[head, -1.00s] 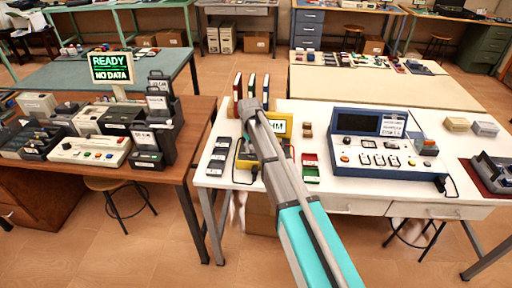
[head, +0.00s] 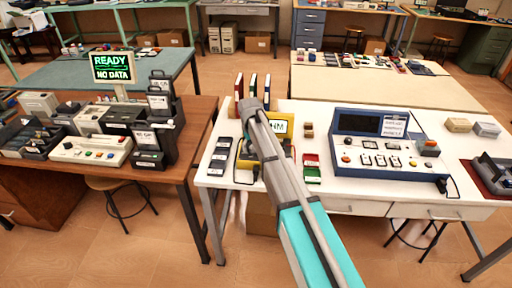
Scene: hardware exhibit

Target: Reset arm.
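My arm (head: 295,200) reaches from the bottom of the head view up over the white table (head: 345,198). Its grey forearm covers part of a yellow device (head: 247,158) with a small lit screen. My gripper cannot be made out; the far end of the arm hides it or it is too small to tell.
The white table holds a blue console (head: 383,150), red and green trays (head: 311,167), upright books (head: 252,87) and small boxes (head: 459,125). A brown table (head: 165,178) at left carries a "READY NO DATA" sign (head: 113,67) and several devices. Stools (head: 125,190) stand below.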

